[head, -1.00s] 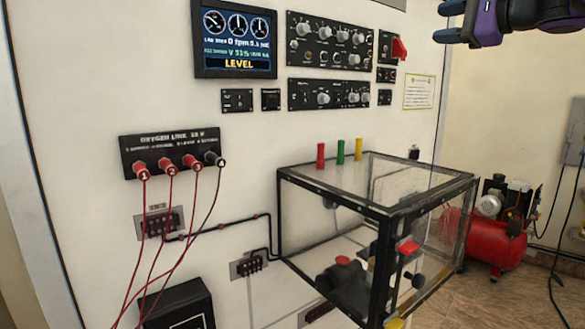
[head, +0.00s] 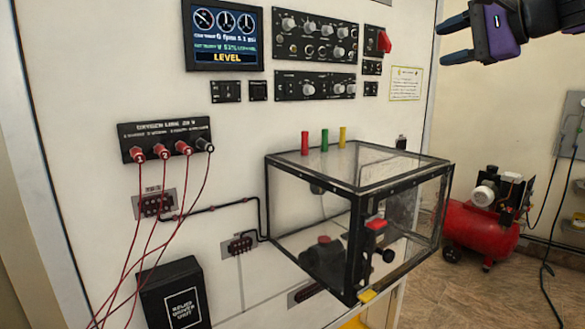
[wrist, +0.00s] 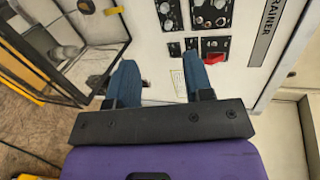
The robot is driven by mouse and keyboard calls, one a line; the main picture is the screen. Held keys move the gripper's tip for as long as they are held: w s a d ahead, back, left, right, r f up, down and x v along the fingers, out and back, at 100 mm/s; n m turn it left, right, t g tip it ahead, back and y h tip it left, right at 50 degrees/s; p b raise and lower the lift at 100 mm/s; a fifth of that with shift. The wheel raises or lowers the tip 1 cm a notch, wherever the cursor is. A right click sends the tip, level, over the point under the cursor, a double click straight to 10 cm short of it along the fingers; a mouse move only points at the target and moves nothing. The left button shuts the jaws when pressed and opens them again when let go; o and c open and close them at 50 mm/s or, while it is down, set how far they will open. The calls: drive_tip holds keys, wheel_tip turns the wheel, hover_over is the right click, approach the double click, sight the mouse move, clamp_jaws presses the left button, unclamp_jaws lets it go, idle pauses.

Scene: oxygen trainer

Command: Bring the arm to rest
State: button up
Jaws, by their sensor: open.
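My gripper (head: 455,40) is at the top right of the head view, in front of the wall and to the right of the trainer panel. Its two blue-grey fingers are apart, with nothing between them. In the wrist view, my gripper (wrist: 160,85) also shows open and empty, with the panel beyond the fingertips. The purple wrist housing is behind the fingers. The rest of my arm is mostly outside the head view.
A clear box (head: 360,172) with a black frame juts out from the white panel (head: 110,60). A red compressor (head: 480,228) stands on the floor at right. Red leads (head: 128,245) hang from the oxygen link jacks at left. The space just below my gripper looks clear.

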drive_tip(key=s+d+f+n+g+h, duration=0.3)
drive_tip(key=s+f+n+g+h, duration=0.3)
drive_tip(key=s+f, duration=1.7)
wheel_tip(320, 180, down, 3)
drive_tip(key=n+h, duration=0.3)
drive_tip(key=n, duration=0.2)
drive_tip(key=shift+s+r, duration=0.15)
drive_tip(key=shift+s, duration=0.15)
